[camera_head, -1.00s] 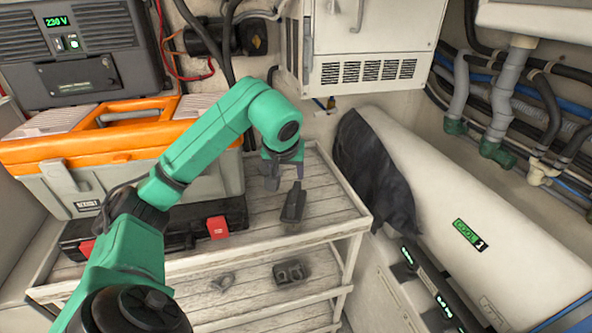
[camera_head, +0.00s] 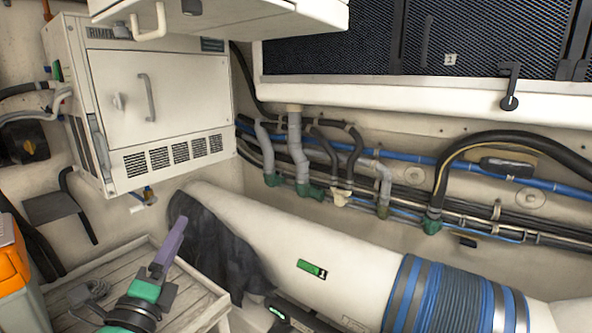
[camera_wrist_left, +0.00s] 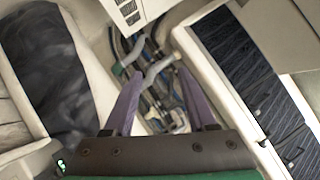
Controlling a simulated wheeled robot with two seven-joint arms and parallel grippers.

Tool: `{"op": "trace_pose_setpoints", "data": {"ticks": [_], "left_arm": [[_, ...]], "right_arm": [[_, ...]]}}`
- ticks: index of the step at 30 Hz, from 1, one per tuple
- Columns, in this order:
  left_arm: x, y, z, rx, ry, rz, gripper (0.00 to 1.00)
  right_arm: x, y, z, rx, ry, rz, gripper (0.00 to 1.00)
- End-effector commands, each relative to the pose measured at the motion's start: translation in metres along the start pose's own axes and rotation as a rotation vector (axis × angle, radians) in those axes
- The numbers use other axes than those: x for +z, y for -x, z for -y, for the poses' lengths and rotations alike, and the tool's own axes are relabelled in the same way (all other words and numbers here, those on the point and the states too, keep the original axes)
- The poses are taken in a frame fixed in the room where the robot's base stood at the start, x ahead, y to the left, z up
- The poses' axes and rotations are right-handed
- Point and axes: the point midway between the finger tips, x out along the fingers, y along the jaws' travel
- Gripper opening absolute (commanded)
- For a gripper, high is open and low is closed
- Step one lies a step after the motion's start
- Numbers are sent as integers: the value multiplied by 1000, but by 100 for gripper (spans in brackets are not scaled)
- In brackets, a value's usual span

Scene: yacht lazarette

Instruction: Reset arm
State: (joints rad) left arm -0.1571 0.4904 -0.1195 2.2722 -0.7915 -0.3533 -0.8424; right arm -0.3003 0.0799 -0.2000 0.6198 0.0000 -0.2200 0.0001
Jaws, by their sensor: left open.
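My left gripper (camera_head: 171,244) shows low in the head view, above the slatted shelf top. A purple finger points up and away toward the dark cloth, with the green and black wrist below it. In the left wrist view, the two purple fingers of my left gripper (camera_wrist_left: 157,72) stand wide apart with nothing between them. Pipes and hoses show beyond the fingers. My right gripper is in neither view.
The wooden shelf (camera_head: 200,312) is at lower left, with a small grey item (camera_head: 92,291) on it. Dark cloth (camera_head: 215,250) drapes over a long white cylinder (camera_head: 270,235). A white cabinet (camera_head: 175,95) hangs above. An orange-lidded toolbox (camera_head: 10,262) is at the left edge.

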Motion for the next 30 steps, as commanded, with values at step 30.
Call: {"op": "trace_pose_setpoints", "data": {"ticks": [30], "left_arm": [[-185,328,-371,1609,1422,905,57]], "right_arm": [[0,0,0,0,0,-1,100]]}}
